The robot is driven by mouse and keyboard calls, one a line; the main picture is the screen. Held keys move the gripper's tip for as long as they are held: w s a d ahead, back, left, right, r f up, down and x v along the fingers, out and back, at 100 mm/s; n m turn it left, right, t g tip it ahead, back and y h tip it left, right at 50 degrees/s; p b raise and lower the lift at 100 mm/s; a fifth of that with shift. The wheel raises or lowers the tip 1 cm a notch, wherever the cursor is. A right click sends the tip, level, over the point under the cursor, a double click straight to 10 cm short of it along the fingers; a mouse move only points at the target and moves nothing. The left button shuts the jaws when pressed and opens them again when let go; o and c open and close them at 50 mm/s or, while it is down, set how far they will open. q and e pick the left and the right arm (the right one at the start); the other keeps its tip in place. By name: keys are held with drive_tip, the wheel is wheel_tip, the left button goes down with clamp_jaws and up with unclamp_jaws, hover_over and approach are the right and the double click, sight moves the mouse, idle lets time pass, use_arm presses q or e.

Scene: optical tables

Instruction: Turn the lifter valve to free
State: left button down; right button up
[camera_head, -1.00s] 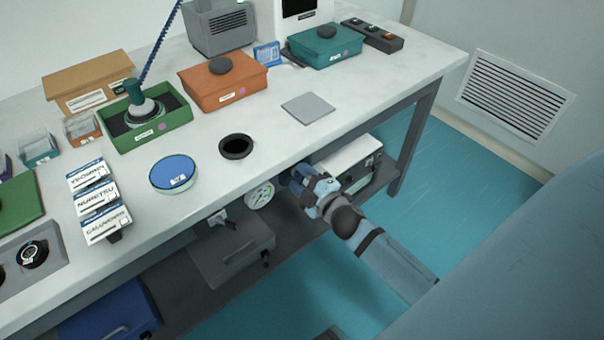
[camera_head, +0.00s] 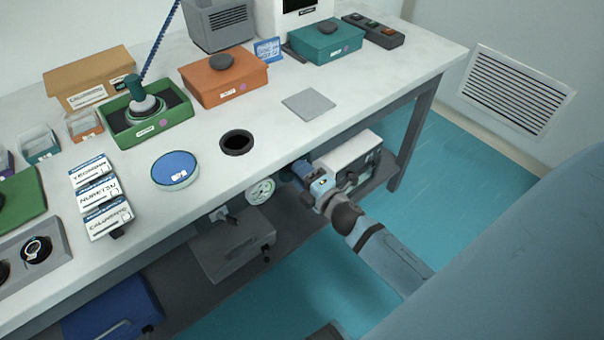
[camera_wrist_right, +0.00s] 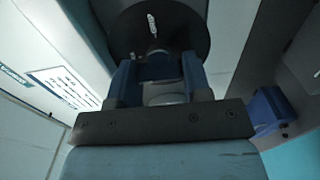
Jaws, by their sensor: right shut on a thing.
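My right gripper (camera_head: 298,170) reaches in under the table's front edge, beside a round white gauge (camera_head: 260,191). In the right wrist view its two blue fingers (camera_wrist_right: 163,78) are shut on a part in front of a black round disc (camera_wrist_right: 185,22). The disc carries a small white label and a pale mark. I take the gripped part to be the lifter valve's handle; the fingers mostly hide it. The valve's setting cannot be read. In the head view the valve is hidden behind the gripper and table edge.
A white box-shaped unit (camera_head: 350,158) stands on the lower shelf right of the gripper. A grey box (camera_head: 232,245) is left of it. The table top (camera_head: 300,135) overhangs close above. A round black-rimmed hole (camera_head: 237,142) is in the top. The teal floor (camera_head: 310,270) in front is clear.

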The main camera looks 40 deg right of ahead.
drive_tip(key=o, duration=0.9)
drive_tip(key=s, duration=0.9)
drive_tip(key=s+d, duration=0.1)
drive_tip(key=s, duration=0.3)
drive_tip(key=shift+s, duration=0.4)
